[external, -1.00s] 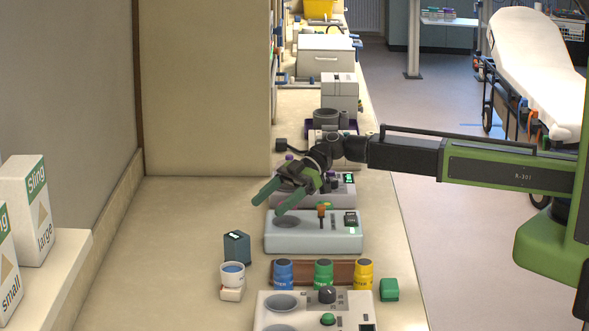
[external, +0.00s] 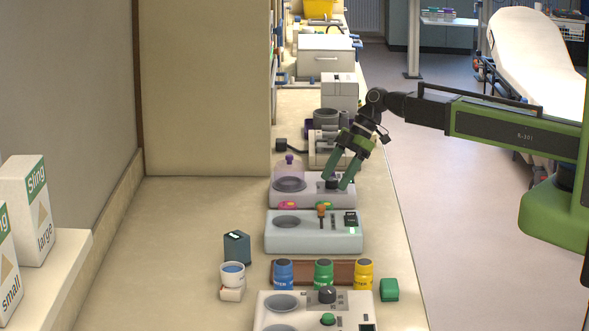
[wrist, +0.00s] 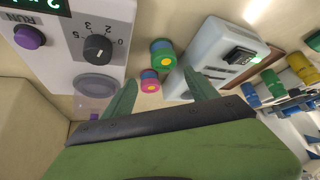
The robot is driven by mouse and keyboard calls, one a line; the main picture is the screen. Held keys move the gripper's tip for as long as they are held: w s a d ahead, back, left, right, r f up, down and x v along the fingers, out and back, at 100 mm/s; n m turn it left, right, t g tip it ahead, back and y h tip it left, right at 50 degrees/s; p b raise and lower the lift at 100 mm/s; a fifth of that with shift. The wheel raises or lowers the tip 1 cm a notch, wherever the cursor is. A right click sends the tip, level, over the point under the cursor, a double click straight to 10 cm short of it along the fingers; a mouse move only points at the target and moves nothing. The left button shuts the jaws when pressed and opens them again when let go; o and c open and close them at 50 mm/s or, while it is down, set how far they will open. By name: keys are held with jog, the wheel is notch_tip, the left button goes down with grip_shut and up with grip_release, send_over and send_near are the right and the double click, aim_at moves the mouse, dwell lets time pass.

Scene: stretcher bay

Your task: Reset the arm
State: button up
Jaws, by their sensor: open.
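My gripper (external: 337,183) is open and points steeply down and slightly left, with nothing between its fingers. Its tips are in front of the dial of the grey device (external: 312,196) with a clear dome (external: 288,178); I cannot tell whether they touch it. In the wrist view, my gripper (wrist: 162,78) shows two separated green fingers. Beyond the tips are a pink and blue cylinder (wrist: 150,81) and a green and blue one (wrist: 163,54). A numbered dial (wrist: 97,48) and a purple button (wrist: 29,37) show at upper left. My arm reaches in from the right.
A pale device (external: 313,237) with an orange-topped lever stands in front. Nearer are blue (external: 283,274), green (external: 323,274) and yellow (external: 363,274) bottles, a white cup (external: 232,274) and a dark box (external: 237,248). The left bench top is clear. A stretcher (external: 535,75) stands at back right.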

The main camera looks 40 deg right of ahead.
jog(key=s+d+r+m+h+p, duration=0.1)
jog(key=s+d+m+h+p, duration=0.15)
jog(key=d, duration=0.95)
jog(key=s+d+m+h+p, duration=0.1)
jog(key=s+d+m+h, duration=0.2)
jog(key=d, duration=0.9)
jog(key=s+d+f+m+b, duration=0.1)
jog(key=s+f+m+b, duration=0.2)
jog(key=f+m+b, duration=0.2)
jog(key=s+d+f+m+g+h+b, duration=0.1)
jog(key=s+f+m+b, duration=0.2)
jog(key=f+b, duration=0.5)
jog(key=shift+s+f+m+g+b, duration=0.15)
jog(key=shift+f+m+g+b, duration=0.2)
jog(key=shift+f+m, duration=0.35)
jog(key=shift+d+r, duration=0.1)
jog(key=shift+r, duration=0.05)
